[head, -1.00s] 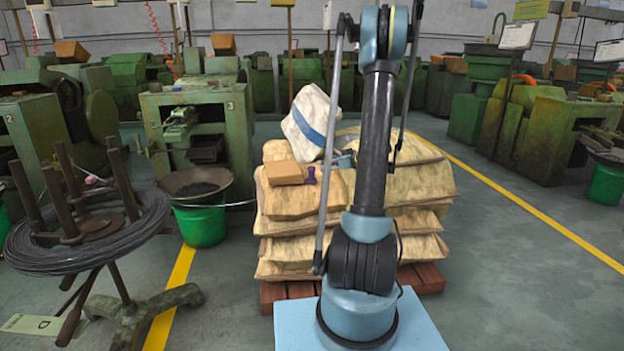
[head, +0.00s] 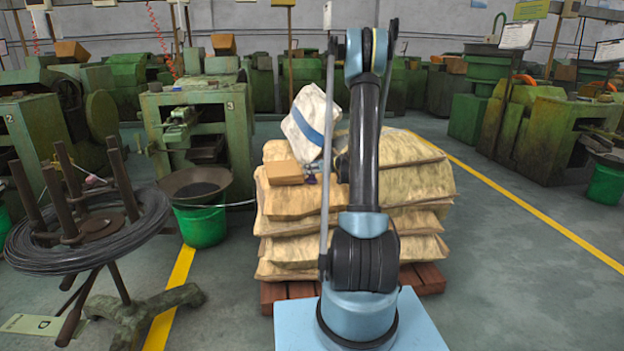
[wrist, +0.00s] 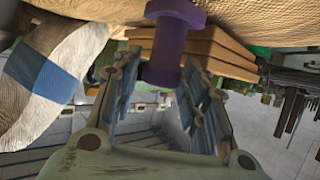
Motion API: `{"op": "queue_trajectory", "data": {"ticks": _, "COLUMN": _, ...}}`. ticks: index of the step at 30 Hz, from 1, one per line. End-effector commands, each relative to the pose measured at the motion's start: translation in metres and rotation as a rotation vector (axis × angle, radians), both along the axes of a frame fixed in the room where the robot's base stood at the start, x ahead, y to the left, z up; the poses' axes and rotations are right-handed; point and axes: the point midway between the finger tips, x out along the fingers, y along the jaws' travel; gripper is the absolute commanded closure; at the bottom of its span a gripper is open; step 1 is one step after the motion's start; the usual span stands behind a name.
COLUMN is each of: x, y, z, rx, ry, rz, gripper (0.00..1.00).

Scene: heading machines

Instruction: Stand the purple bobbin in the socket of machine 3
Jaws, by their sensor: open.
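The purple bobbin (wrist: 169,45) stands on a sack of the pile, beside the cardboard box, which shows behind it in the wrist view. The wrist view is upside down, so the sack is at its top. My gripper (wrist: 160,75) is open, with a finger on each side of the bobbin's free end; no firm contact shows. In the head view the bobbin (head: 311,179) is small and partly hidden by my gripper. Machine 3 (head: 229,104) is the green machine at left centre, marked with a 3. I cannot make out its socket clearly.
The sack pile (head: 290,235) rests on a wooden pallet. A white sack with a blue band (head: 311,122) and the cardboard box (head: 283,172) lie close to the bobbin. A wire reel stand (head: 85,230) and a green tub (head: 203,225) stand at left.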

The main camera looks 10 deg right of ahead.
Motion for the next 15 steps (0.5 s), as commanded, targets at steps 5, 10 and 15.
{"op": "queue_trajectory", "data": {"ticks": 5, "x": 0.0041, "y": 0.0028, "z": -0.0022, "rx": 0.0, "ry": 0.0, "rz": -0.001, "gripper": 0.6}}
{"op": "queue_trajectory", "data": {"ticks": 10, "x": 0.0038, "y": 0.0028, "z": -0.0021, "rx": 0.0, "ry": 0.0, "rz": -0.001, "gripper": 0.76}}
{"op": "queue_trajectory", "data": {"ticks": 15, "x": 0.0038, "y": 0.0029, "z": -0.002, "rx": 0.0, "ry": 0.0, "rz": -0.001, "gripper": 1.0}}
